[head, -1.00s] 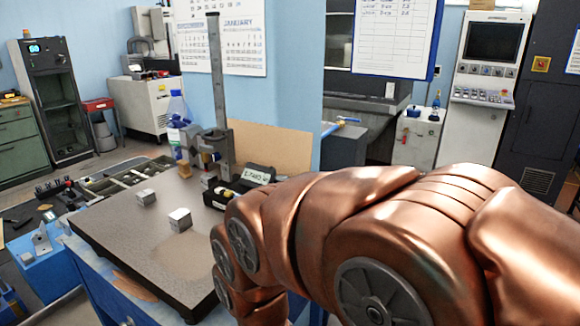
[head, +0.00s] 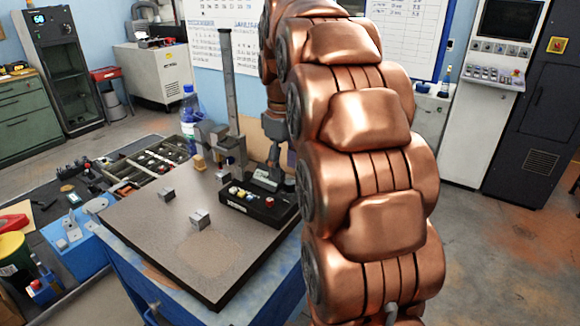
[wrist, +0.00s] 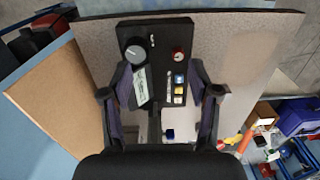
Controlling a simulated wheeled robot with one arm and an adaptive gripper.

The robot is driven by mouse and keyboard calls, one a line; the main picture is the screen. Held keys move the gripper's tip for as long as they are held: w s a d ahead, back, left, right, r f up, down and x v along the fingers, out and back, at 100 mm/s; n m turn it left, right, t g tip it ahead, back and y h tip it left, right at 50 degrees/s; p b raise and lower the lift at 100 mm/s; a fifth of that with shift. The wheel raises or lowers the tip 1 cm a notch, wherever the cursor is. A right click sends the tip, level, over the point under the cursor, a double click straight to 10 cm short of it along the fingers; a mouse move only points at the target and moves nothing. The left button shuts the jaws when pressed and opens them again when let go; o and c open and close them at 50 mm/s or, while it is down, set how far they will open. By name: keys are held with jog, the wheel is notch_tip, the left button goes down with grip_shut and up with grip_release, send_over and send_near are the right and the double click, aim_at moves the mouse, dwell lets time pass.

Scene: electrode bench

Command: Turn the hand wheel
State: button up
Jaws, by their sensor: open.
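A black control box (head: 262,204) sits at the back right of the grey plate. In the wrist view the same box (wrist: 157,45) carries a round grey dial (wrist: 134,52), the only wheel-like part I can make out on it. A red knob (wrist: 178,54) and small coloured buttons (wrist: 179,88) are also on it. The dial is not clearly visible in the head view. My gripper (wrist: 160,80) is open above the box, with its fingers on either side of the lower part of the box. The dial lies beyond the fingertips, towards the left finger. I see nothing between the fingers being held.
The grey plate (head: 165,240) bears two small metal blocks (head: 200,219) (head: 168,194). A tall metal post (head: 230,100) stands behind them, left of my arm. A bottle (head: 189,108) is near the post. The front of the plate is clear.

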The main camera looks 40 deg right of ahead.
aim_at(291, 182)
jog(key=d+r, duration=0.1)
jog(key=w+d+r, duration=0.1)
jog(key=d, duration=0.1)
jog(key=shift+w+p, duration=0.15)
jog(key=shift+p, duration=0.25)
jog(key=shift+f+p, duration=1.4)
jog(key=shift+f, duration=2.4)
jog(key=shift+a, duration=0.1)
jog(key=shift+c, duration=0.3)
jog(key=c, duration=1.1)
jog(key=shift+f+b, duration=0.1)
jog(key=shift+b, duration=0.4)
